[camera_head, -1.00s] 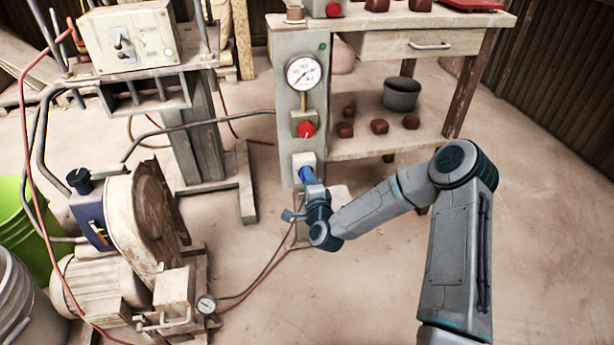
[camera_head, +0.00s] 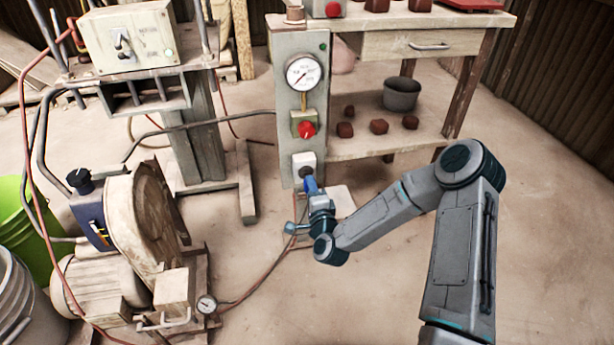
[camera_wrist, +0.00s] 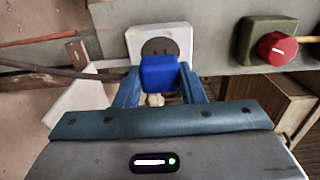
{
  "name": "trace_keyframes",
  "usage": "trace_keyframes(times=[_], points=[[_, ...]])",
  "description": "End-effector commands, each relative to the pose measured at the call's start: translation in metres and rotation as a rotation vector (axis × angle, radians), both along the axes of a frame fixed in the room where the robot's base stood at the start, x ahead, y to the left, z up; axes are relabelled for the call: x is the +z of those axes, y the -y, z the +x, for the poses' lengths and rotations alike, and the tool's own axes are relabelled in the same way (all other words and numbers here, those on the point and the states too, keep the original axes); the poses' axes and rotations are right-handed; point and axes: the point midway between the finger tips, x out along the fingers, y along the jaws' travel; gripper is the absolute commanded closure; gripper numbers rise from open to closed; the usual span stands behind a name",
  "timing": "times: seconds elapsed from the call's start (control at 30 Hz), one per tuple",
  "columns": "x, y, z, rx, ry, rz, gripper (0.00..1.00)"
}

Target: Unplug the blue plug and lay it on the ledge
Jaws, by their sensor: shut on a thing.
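The blue plug (camera_head: 311,186) is between the fingers of my gripper (camera_head: 314,192), just in front of the white socket (camera_head: 303,161) low on the grey-green panel post. In the wrist view the blue plug (camera_wrist: 159,73) sits between both fingertips (camera_wrist: 159,78), and my gripper is shut on it. The dark round face of the socket (camera_wrist: 160,46) shows bare behind the plug, so the plug is out of it. A pale flat ledge (camera_head: 341,200) shows low beside the post, partly behind my arm; it is also likely the pale slab (camera_wrist: 80,100) in the wrist view.
Above the socket are a red knob (camera_head: 306,129) and a pressure gauge (camera_head: 304,73). A workbench (camera_head: 455,125) with a grey pot (camera_head: 401,95) stands at the right. A motor with a large wheel (camera_head: 142,225) stands at the left. The floor at right is clear.

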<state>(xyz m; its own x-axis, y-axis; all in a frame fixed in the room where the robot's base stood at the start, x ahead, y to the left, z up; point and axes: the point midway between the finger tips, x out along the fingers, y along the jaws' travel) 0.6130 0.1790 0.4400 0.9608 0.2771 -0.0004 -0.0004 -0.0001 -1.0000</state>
Motion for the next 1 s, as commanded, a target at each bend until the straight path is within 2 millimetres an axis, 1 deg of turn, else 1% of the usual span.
trace_keyframes(times=[0.43,0.83,0.87,0.93,0.97,1.0], points=[[0.0,0.005,-0.016,-0.001,0.001,0.0,1.0],[0.001,0.006,-0.017,-0.003,0.001,0.0,1.0],[0.001,0.009,-0.017,-0.006,0.001,0.0,1.0],[0.001,0.02,-0.016,-0.025,0.0,-0.001,1.0],[0.001,0.029,-0.015,-0.038,-0.001,-0.001,1.0],[0.001,0.042,-0.014,-0.059,-0.001,-0.003,1.0]])
